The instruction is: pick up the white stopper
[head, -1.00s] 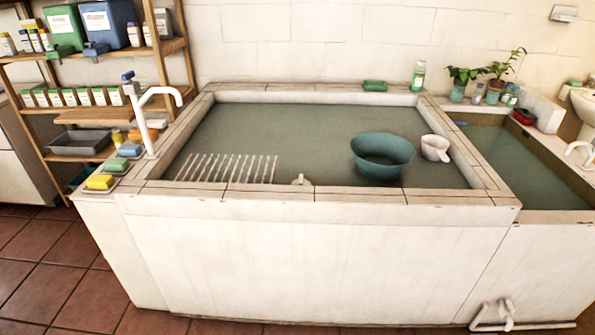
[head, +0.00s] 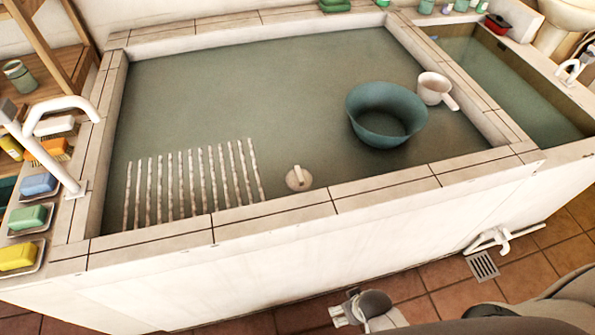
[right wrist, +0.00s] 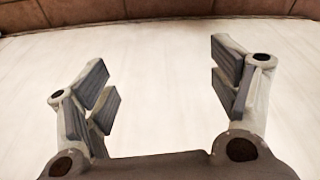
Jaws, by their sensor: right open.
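The white stopper (head: 299,178) is a small round piece with an upright handle on top. It sits inside the large basin (head: 280,212), close to the front rim and right of a ribbed white washboard area (head: 195,185). My right gripper (head: 345,308) is at the bottom of the head view, low in front of the basin and outside it, well apart from the stopper. In the right wrist view its jaws (right wrist: 160,80) are spread and empty, with the white front wall behind them. My left gripper is out of view.
A teal bowl (head: 387,115) and a white dipper (head: 435,90) are right of the stopper. A white tap (head: 55,145) and several soaps line the left rim. The front rim stands between my right gripper and the stopper. A smaller basin (head: 520,85) adjoins at right.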

